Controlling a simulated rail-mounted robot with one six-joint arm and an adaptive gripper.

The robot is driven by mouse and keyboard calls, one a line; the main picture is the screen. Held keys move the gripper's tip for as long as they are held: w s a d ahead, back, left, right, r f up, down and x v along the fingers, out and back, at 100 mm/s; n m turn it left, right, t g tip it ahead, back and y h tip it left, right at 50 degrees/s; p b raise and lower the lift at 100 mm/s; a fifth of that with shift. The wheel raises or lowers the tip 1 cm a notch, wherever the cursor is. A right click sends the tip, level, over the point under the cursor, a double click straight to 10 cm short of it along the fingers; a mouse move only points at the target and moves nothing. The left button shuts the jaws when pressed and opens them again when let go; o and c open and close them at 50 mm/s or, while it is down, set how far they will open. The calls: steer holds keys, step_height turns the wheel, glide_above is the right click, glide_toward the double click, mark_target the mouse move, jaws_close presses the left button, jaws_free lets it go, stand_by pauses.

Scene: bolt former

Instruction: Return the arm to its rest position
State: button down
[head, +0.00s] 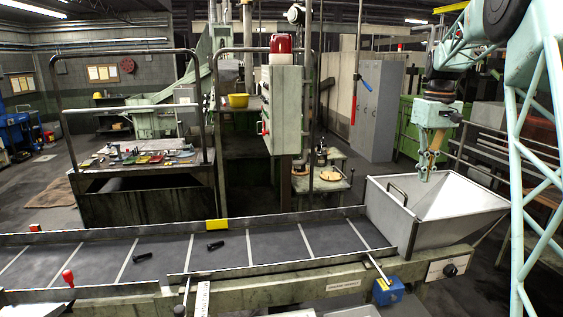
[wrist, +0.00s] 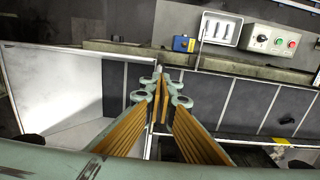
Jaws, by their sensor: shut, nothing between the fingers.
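My arm reaches in from the upper right of the head view.
Two dark bolts (head: 215,246) lie apart on the belt (head: 285,246). A green machine with a red lamp (head: 281,44) stands behind. A grey locker (head: 378,110) stands farther back.

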steer(key=s+a+r+t+b, duration=0.1)
steer(key=s+a+r+b, duration=0.2)
steer(key=s+a, duration=0.8)
steer(key=s+a+r+t+b, duration=0.1)
steer(key=s+a+r+b, duration=0.15)
steer(key=s+a, duration=0.85)
steer(key=s+a+f+b, duration=0.1)
steer(key=s+f, duration=0.3)
steer(key=s, duration=0.6)
steer(key=s+a+f+m+t+b, duration=0.1)
steer(key=s+a+f, duration=0.3)
steer(key=s, duration=0.7)
steer(key=s+a+f+t+b, duration=0.1)
steer(key=s+a+f+b, duration=0.2)
steer(key=s, duration=0.8)
steer(key=shift+a+f, duration=0.15)
steer(key=shift+f, duration=1.15)
steer(key=c, duration=3.4)
jaws_free()
steer(key=shift+s, duration=0.1)
